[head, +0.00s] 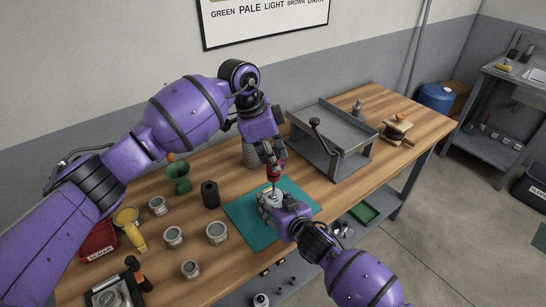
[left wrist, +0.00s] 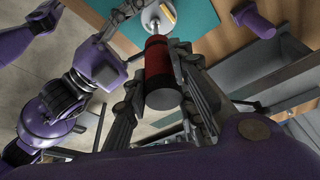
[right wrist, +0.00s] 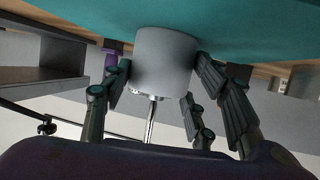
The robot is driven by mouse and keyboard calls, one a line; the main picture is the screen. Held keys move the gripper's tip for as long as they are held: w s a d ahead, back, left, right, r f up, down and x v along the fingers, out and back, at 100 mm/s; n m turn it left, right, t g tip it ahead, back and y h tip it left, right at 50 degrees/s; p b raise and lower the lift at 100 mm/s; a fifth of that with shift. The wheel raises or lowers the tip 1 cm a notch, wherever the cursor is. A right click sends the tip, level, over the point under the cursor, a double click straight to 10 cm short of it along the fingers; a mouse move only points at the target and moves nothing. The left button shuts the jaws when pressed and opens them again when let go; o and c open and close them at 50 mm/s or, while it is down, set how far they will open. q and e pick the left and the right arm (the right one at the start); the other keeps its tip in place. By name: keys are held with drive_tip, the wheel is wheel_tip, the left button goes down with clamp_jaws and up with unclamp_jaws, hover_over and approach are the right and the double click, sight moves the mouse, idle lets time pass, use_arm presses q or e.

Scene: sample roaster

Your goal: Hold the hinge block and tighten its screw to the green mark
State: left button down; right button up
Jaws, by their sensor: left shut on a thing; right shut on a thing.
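The hinge block (right wrist: 167,62) is a light grey, rounded piece on the teal mat (head: 245,226). My right gripper (head: 273,203) is shut on it from the front, with fingers on both sides in the right wrist view. A screwdriver with a red and black handle (head: 273,173) stands nearly upright above the block. My left gripper (left wrist: 165,75) is shut on its handle. The metal shaft (right wrist: 150,122) runs to the block's top face, which shows in the left wrist view (left wrist: 153,20). The screw head and green mark cannot be made out.
A grey metal tray stand (head: 335,140) is right of the mat. A black block (head: 210,194), a green funnel-like cup (head: 178,178), several small tins (head: 217,232), a yellow scoop (head: 130,227) and a red bin (head: 98,242) stand to the left. The table's front edge is close to the mat.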

use_arm(q)
drive_tip(key=m+g, duration=0.1)
drive_tip(key=m, duration=0.2)
drive_tip(key=m+g, duration=0.1)
drive_tip(key=m, duration=0.3)
drive_tip(key=shift+w+r, duration=0.1)
drive_tip(key=shift+w, duration=0.05)
drive_tip(key=m+y, duration=0.1)
drive_tip(key=m, duration=0.2)
drive_tip(key=m+g, duration=0.1)
drive_tip(key=m, duration=0.3)
drive_tip(key=shift+g+y, duration=0.3)
drive_tip(key=shift+y, duration=0.1)
drive_tip(key=m+y, duration=0.1)
drive_tip(key=m, duration=0.5)
drive_tip(key=shift+w+d+m+y, duration=0.1)
drive_tip(key=shift+m+y, duration=0.2)
drive_tip(key=shift+y, duration=0.1)
drive_tip(key=m+y, duration=0.1)
drive_tip(key=m, duration=0.2)
drive_tip(key=m+y, duration=0.1)
drive_tip(key=m, duration=0.3)
drive_tip(key=shift+n, duration=0.7)
drive_tip(key=shift+r, duration=1.05)
